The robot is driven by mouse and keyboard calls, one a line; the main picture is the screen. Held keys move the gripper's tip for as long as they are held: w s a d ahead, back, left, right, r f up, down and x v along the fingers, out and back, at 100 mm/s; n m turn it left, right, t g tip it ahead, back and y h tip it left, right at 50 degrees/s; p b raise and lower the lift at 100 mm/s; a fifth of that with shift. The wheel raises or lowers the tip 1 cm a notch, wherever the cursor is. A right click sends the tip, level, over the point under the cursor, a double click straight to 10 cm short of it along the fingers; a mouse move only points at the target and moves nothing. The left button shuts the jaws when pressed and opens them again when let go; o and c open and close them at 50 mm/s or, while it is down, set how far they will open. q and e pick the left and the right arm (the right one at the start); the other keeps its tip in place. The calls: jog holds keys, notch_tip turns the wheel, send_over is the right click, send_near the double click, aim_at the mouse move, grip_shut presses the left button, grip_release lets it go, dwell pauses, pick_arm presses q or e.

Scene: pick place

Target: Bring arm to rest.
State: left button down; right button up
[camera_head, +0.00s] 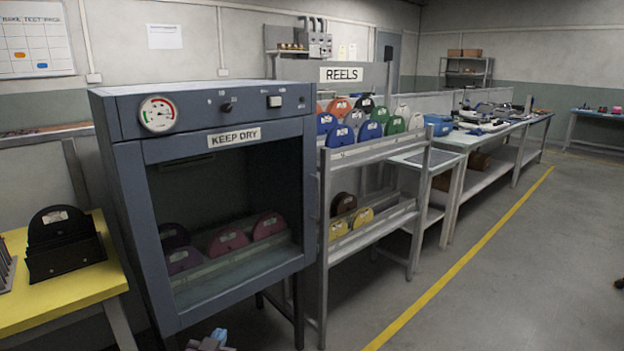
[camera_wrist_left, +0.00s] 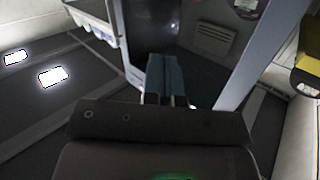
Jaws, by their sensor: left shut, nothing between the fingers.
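My left gripper (camera_head: 212,341) shows at the bottom edge of the head view, in front of and below the grey-blue cabinet. Its fingers (camera_wrist_left: 165,75) are together in the wrist view, with nothing between them. Most of the left arm is out of the head view. My right gripper is not in view.
A yellow table (camera_head: 60,299) with a black reel holder (camera_head: 65,244) stands at the left. A rack (camera_head: 373,150) of coloured reels under a REELS sign (camera_head: 341,74) stands right of the cabinet.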

pick_arm(q)
jog(key=s+a+f+g+b, duration=0.15)
jog(key=s+f, duration=0.35)
jog(key=s, duration=0.5)
jog(key=s+a+f+g+b, duration=0.1)
jog(key=s+a+f+g, duration=0.2)
jog(key=s, duration=0.7)
jog(key=s+a+f+b, duration=0.1)
jog(key=s+a+f, duration=0.1)
jog(key=s+f, duration=0.55)
jog(key=s+r+g+b, duration=0.1)
jog(key=s+r+g, duration=0.15)
jog(key=s, duration=1.05)
notch_tip(320, 180, up, 11)
jog(key=n+t+p, duration=0.1)
jog(key=p, duration=1.3)
jog(key=shift+a+f+t+y, duration=0.15)
jog(key=shift+a+t+y, duration=0.15)
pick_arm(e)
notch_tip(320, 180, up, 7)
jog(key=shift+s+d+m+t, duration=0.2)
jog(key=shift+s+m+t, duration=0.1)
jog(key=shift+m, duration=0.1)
pick_arm(q)
jog(key=shift+f, duration=0.1)
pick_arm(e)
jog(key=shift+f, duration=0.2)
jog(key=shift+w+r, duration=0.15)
